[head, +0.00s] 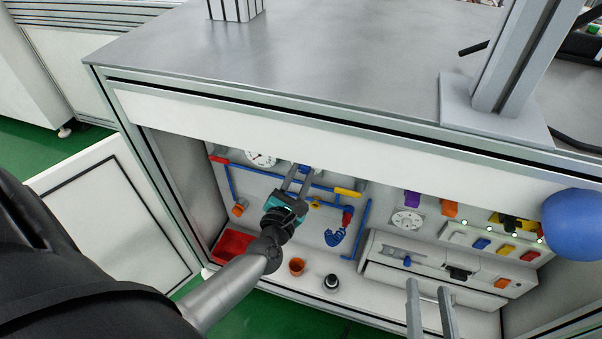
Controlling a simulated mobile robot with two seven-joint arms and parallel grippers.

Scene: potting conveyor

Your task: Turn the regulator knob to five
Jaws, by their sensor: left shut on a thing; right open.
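My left gripper (297,176) reaches into the open cabinet, its fingers pointing at the back panel just right of the round white gauge (260,159). It is shut on what appears to be the regulator knob, under the cabinet's upper edge. The knob is hidden by the fingers and the edge, so its setting cannot be read. The gauge's top is cut off by the same edge. My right gripper (427,286) is open and empty at the bottom of the view, in front of the cabinet's lower shelf.
Blue pipes (363,228) with a yellow handle (347,193) run beside the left gripper. A white dial (407,222) is further right. A red tray (232,246), an orange pot (296,266) and a black-and-white object (331,282) are below. A blue sphere (577,224) is at right.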

